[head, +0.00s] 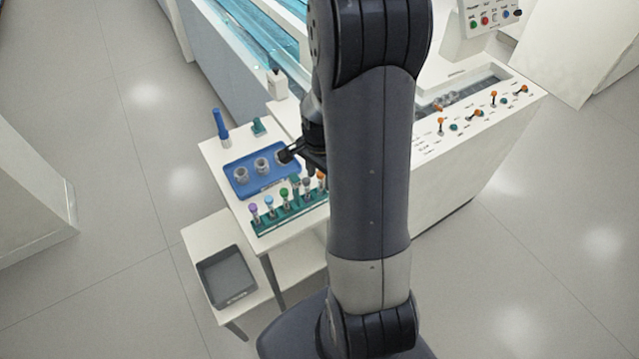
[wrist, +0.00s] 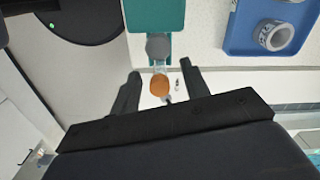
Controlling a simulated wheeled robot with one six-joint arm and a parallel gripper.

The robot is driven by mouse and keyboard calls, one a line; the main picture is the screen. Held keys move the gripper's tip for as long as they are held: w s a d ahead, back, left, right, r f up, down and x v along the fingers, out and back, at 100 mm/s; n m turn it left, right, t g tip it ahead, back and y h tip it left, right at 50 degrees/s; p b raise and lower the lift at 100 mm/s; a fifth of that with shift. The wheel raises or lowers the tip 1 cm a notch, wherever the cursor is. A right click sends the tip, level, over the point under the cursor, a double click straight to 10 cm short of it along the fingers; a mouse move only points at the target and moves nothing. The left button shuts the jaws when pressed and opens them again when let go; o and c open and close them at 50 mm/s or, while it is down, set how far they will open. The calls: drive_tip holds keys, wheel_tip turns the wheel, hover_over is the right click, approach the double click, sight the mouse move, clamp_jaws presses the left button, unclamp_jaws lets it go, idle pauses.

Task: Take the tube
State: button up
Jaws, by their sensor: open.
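My gripper (wrist: 164,80) is open in the wrist view, one finger on each side of an orange-capped tube (wrist: 160,86). I cannot tell whether either finger touches it. A grey-capped tube (wrist: 158,46) stands just beyond it at the end of the teal rack (wrist: 150,17). In the head view the teal rack (head: 291,222) holds a row of tubes with purple (head: 253,208), blue (head: 269,201), green (head: 284,192), grey and orange caps. The orange-capped tube (head: 321,175) is at the right end, partly hidden by my arm. My gripper (head: 290,156) is above the rack's back right.
A blue tray (head: 240,165) with grey ring-like holders lies behind the rack. A blue upright item (head: 220,125) stands at the table's back left. A grey bin (head: 226,277) sits on a lower side table. A control panel counter (head: 500,130) is at right.

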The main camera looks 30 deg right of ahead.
drive_tip(key=shift+d+f, duration=0.1)
drive_tip(key=shift+f, duration=0.7)
drive_tip(key=c, duration=0.8)
drive_tip(key=shift+c, duration=0.2)
wheel_tip(320, 180, up, 10)
drive_tip(key=shift+r, duration=0.1)
